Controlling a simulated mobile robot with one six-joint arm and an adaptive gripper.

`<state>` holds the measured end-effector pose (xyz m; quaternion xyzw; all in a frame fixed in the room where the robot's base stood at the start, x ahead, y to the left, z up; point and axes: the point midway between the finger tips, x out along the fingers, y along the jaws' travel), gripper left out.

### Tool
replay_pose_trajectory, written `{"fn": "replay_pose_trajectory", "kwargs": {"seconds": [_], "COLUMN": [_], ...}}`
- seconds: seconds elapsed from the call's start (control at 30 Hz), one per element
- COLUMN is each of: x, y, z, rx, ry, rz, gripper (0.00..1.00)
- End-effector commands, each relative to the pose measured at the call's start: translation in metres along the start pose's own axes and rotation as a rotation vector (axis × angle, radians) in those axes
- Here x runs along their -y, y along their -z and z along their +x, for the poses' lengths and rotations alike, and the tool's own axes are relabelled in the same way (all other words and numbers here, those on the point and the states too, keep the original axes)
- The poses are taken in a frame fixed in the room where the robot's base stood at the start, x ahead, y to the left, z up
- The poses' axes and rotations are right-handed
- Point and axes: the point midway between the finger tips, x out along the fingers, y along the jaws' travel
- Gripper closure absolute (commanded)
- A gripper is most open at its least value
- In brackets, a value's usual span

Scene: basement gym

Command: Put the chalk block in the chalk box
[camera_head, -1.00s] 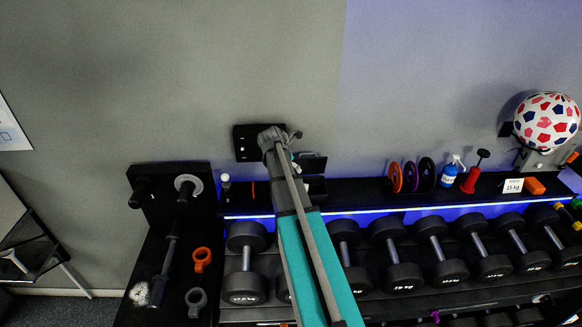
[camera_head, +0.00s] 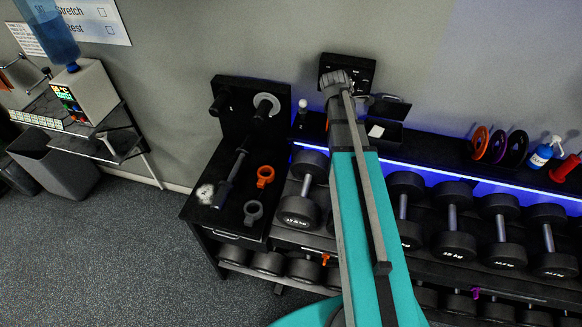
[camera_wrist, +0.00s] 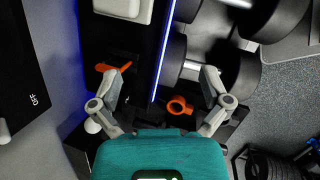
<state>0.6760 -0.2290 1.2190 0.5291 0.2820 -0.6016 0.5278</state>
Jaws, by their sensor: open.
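My gripper (camera_head: 338,80) is up by the black wall panel, above and left of the box. In the wrist view my gripper (camera_wrist: 160,80) has its fingers spread with nothing held between them.
A black wall panel (camera_head: 359,69) is close behind my gripper. An orange clip (camera_wrist: 113,68) and a small white-topped item (camera_head: 302,104) stand on the shelf. Dumbbells (camera_head: 452,215) fill the rack below. An orange collar (camera_head: 265,175) lies on the left stand. Open floor is at lower left.

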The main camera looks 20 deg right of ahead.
Motion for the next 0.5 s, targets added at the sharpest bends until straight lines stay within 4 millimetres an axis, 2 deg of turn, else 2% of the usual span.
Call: {"fn": "replay_pose_trajectory", "kwargs": {"seconds": [0.03,0.2,0.5], "x": [0.014,0.046,0.109], "y": [0.012,0.048,0.103], "z": [-0.005,-0.020,-0.046], "rx": [-0.019,-0.072,-0.130], "ry": [0.008,0.051,0.166], "rz": [0.062,0.294,0.696], "gripper": [0.03,0.03,0.03]}}
